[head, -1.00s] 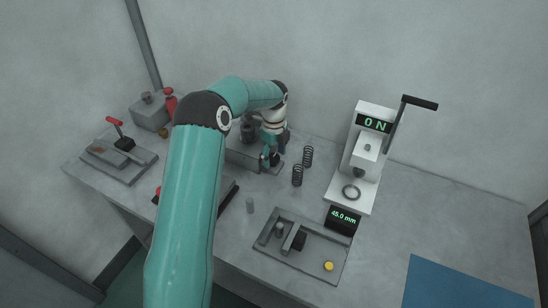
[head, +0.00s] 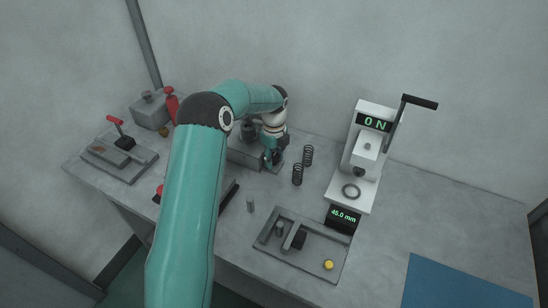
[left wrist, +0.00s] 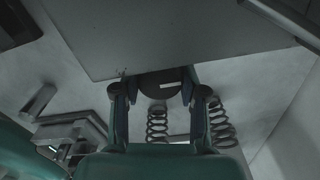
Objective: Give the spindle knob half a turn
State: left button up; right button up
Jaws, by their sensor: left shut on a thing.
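The spindle knob (left wrist: 157,92) is a dark round piece with a short white mark on its face. It shows in the left wrist view at the edge of a grey housing. My left gripper (left wrist: 160,101) has one finger on each side of the knob and is shut on it. In the head view my left gripper (head: 272,157) is at the right end of the low grey housing (head: 243,157), and the knob is hidden behind its fingers. My right gripper is in neither view.
A white force tester (head: 351,187) with a lever reads 0 N; a small display (head: 342,219) reads 45.0 mm. A grey tray (head: 321,275) lies in front. A blue mat (head: 460,285) lies at front right.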

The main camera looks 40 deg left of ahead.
pick_arm(q)
jog(key=shift+n, duration=0.4)
jog(key=shift+w+n+b, duration=0.1)
jog(key=shift+n+b, duration=0.55)
jog(key=shift+n, duration=0.55)
jog(key=shift+n+b, duration=0.5)
jog(key=shift+n, duration=1.7)
jog(key=o, duration=1.1)
jog(key=shift+o, duration=0.2)
